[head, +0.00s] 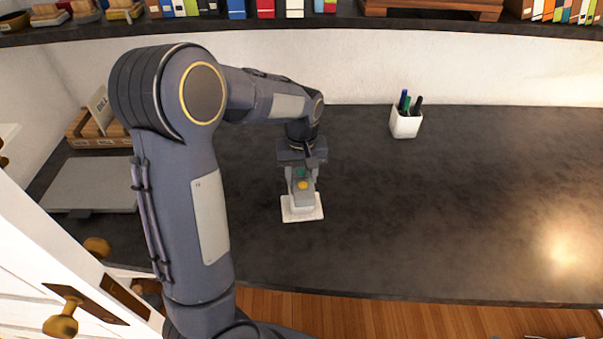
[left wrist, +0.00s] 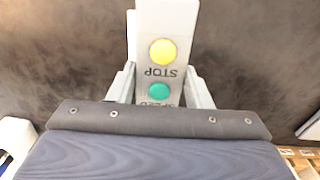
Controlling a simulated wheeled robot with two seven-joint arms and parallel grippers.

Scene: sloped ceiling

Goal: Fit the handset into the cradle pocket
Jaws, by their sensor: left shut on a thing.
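The handset (head: 303,186) is a pale grey bar with a yellow and a green button. It also shows in the left wrist view (left wrist: 151,70), with the word STOP beside the yellow button. My left gripper (head: 302,174) is shut on it; in the left wrist view a finger of the gripper (left wrist: 161,82) lies against each side. The white cradle (head: 312,213) stands on the dark desk, right below the handset in the head view. The handset's lower end overlaps the cradle there; I cannot tell whether it is inside the pocket. My right gripper is not in view.
A white pen cup (head: 405,125) stands at the back of the desk. A flat grey slab (head: 92,184) and a wooden letter holder (head: 88,142) are at the left. A book shelf (head: 340,24) runs above. The desk's right side is clear.

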